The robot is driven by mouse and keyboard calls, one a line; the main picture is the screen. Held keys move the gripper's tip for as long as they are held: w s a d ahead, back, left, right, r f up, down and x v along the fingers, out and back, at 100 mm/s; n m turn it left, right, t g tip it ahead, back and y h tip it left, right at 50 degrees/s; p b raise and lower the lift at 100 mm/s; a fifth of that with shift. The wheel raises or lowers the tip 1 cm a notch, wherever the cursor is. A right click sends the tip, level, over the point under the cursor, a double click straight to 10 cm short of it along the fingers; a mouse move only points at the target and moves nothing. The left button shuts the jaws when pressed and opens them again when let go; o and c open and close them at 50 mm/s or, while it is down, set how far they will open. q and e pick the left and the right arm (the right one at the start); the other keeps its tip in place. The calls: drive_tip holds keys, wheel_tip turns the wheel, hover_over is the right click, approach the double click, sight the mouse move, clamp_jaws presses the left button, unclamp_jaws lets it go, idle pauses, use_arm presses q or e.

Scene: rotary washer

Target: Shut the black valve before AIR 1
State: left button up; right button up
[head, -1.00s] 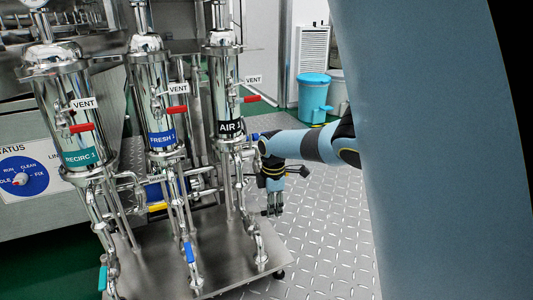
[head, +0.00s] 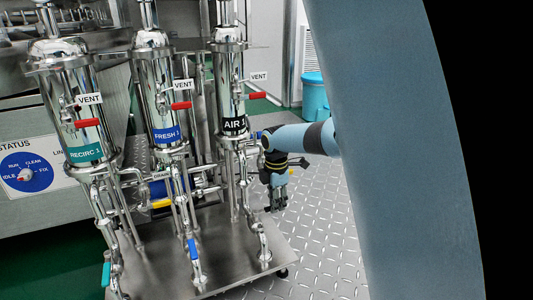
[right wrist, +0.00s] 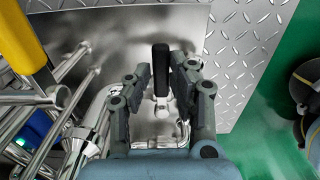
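The AIR 1 column (head: 234,125) is a steel cylinder with a black label, right of the FRESH 1 and RECIRC 1 columns. The black valve handle (right wrist: 161,68) shows in the right wrist view, standing lengthwise between my right fingers on a small steel stem. I cannot make it out in the head view, where my gripper covers that area. My right gripper (head: 275,207) points down beside the lower AIR 1 piping, and its fingers (right wrist: 161,78) are open on both sides of the handle, with gaps visible. My left gripper is not in view.
Red vent handles (head: 257,96), a yellow handle (head: 161,203), a blue handle (head: 193,249) and a teal handle (head: 106,274) sit on nearby pipes. The steel base plate (head: 225,270) lies below. Patterned metal floor (head: 315,215) is clear at right. A blue bin (head: 315,97) stands behind.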

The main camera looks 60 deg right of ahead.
drive_tip(key=o, duration=0.3)
drive_tip(key=shift+o, duration=0.2)
wheel_tip(320, 180, up, 12)
idle(0.4)
drive_tip(key=shift+f, duration=0.1)
idle(0.3)
